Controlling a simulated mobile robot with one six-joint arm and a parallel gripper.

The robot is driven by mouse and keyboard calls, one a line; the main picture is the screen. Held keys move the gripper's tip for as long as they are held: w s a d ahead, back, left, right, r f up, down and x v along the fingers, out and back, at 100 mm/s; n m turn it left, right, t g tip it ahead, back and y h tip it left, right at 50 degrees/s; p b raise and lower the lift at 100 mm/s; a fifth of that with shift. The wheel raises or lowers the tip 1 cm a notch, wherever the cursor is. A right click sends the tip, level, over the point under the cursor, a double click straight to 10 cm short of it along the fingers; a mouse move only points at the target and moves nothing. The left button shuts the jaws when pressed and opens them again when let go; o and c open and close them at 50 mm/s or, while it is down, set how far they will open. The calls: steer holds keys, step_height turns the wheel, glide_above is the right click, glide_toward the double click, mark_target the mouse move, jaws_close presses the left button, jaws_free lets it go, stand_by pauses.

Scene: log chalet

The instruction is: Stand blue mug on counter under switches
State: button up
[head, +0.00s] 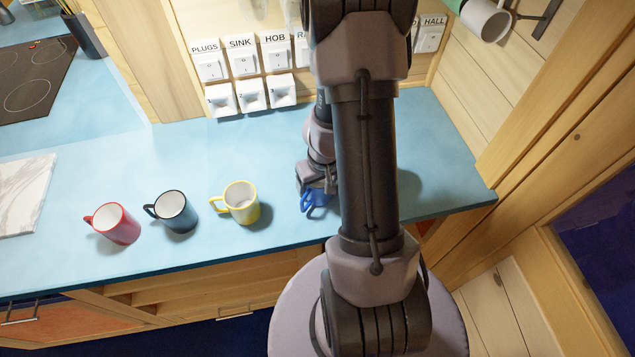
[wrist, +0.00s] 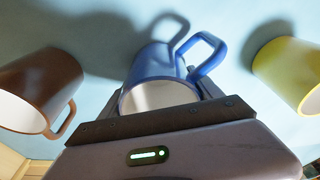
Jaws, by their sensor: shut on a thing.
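The blue mug (head: 314,200) is at my gripper (head: 318,183), over the right part of the blue counter (head: 262,150). My arm hides most of it in the head view. In the wrist view the blue mug (wrist: 158,66) sits at the jaws of my gripper (wrist: 160,118), which are shut on it. Its rim faces the gripper and its handle points up and right. I cannot tell whether its base touches the counter. The wall switches (head: 243,64) stand in a row behind the counter, labelled PLUGS, SINK, HOB and HALL, with others hidden by my arm.
Red (head: 118,224), dark blue-grey (head: 176,212) and yellow (head: 241,203) mugs stand left of my gripper. The yellow mug and a brown mug (wrist: 40,90) flank the blue mug in the wrist view. White sockets (head: 252,93) line the counter's back. Counter below them is clear.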

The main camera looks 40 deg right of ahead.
steer(key=shift+f, duration=0.15)
steer(key=o, duration=1.8)
step_height(320, 180, up, 17)
steer(key=s+p, duration=0.3)
steer(key=p, duration=1.1)
steer(key=w+a+r+t+y+b, duration=0.1)
steer(key=w+a+b, duration=0.2)
steer(key=a+b, duration=0.4)
steer(key=w+a+r+t+b, duration=0.1)
steer(key=w+a+t+b, duration=0.1)
steer(key=a+b, duration=0.5)
steer(key=shift+m+t+y, duration=0.3)
steer(key=shift+t+y, duration=0.1)
steer(key=shift+y, duration=0.4)
steer(key=s+a+b, duration=0.3)
steer(key=s+a+r+b, duration=0.1)
steer(key=s+a+b, duration=0.2)
steer(key=b, duration=0.1)
steer(key=s+a+b, duration=0.3)
steer(key=a, duration=0.1)
steer(key=shift+s+a+r+b, duration=0.1)
steer(key=shift+s+r+b, duration=0.2)
steer(key=shift+s+r, duration=0.1)
